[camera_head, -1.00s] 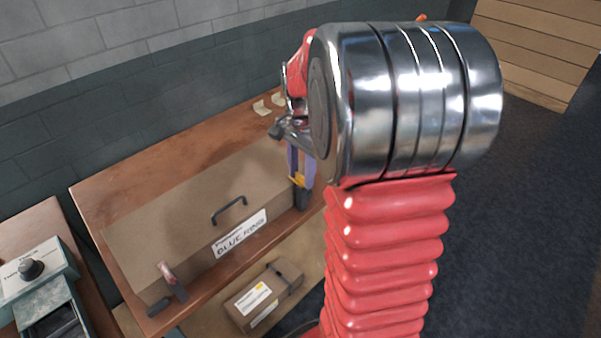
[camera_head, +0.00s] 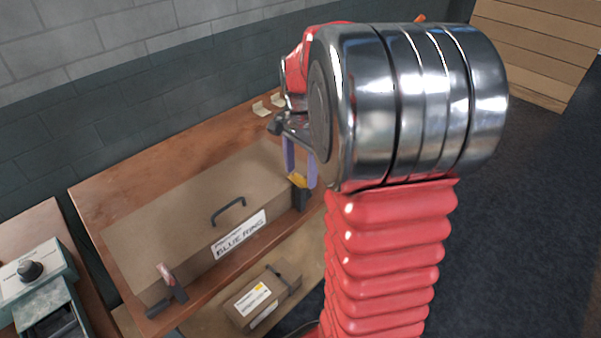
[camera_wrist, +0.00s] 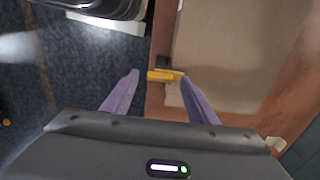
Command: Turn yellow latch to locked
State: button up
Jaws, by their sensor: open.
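The yellow latch (camera_head: 298,181) is a small bar on a dark block at the right end of the long brown case labelled "BLUE RING" (camera_head: 190,212). In the wrist view the latch (camera_wrist: 162,76) lies crosswise at the edge of the wooden bench, between my two purple fingers and close to the right fingertip. Whether that finger touches it I cannot tell. My gripper (camera_wrist: 158,79) is open with nothing held. In the head view my gripper (camera_head: 299,172) is above and around the latch, partly hidden by my metal wrist joint.
A smaller labelled box (camera_head: 262,296) sits on the shelf below. A device with a black knob (camera_head: 30,270) stands at left. Dark floor lies open at right.

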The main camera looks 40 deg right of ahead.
aim_at(301, 176)
notch_tip(301, 176, up, 12)
jog(key=shift+r, duration=0.25)
dwell(0.7)
jog(key=s+a+f+n+t, duration=0.2)
jog(key=s+a+n, duration=0.5)
jog(key=a, duration=0.4)
jog(key=s+a+f+n+t, duration=0.2)
jog(key=s+a+n, duration=0.4)
jog(key=a+n, duration=0.3)
jog(key=shift+s+a+f+n+t, duration=0.3)
jog(key=shift+s+a+t, duration=0.1)
jog(key=shift+a+t, duration=0.55)
jog(key=shift+a, duration=0.1)
